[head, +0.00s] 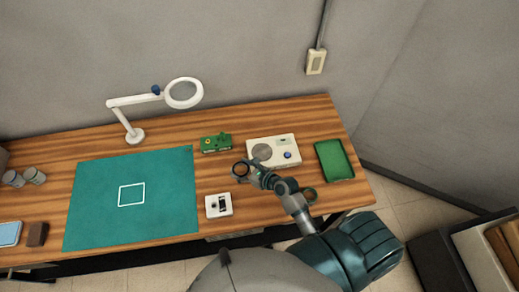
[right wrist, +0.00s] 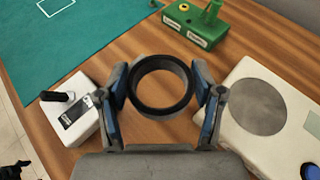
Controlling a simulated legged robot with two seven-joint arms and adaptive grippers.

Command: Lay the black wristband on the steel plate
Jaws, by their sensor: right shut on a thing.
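My right gripper (head: 246,170) is shut on the black wristband, a dark ring. In the right wrist view the wristband (right wrist: 161,88) sits between the two blue-padded fingers, its opening facing the camera. It appears held above the wooden table, left of the white tester box. The round grey steel plate (head: 262,152) is set in the top of that box. In the right wrist view the plate (right wrist: 257,106) lies bare to the right of my right gripper (right wrist: 160,108). My left gripper is not in view.
A green box (head: 214,143) stands behind the gripper and a small white device (head: 218,205) in front. The white tester box (head: 285,145) has a blue knob. A green tray (head: 334,160) lies at right, a teal mat (head: 165,205) at left. A magnifier lamp (head: 134,135) stands at the back.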

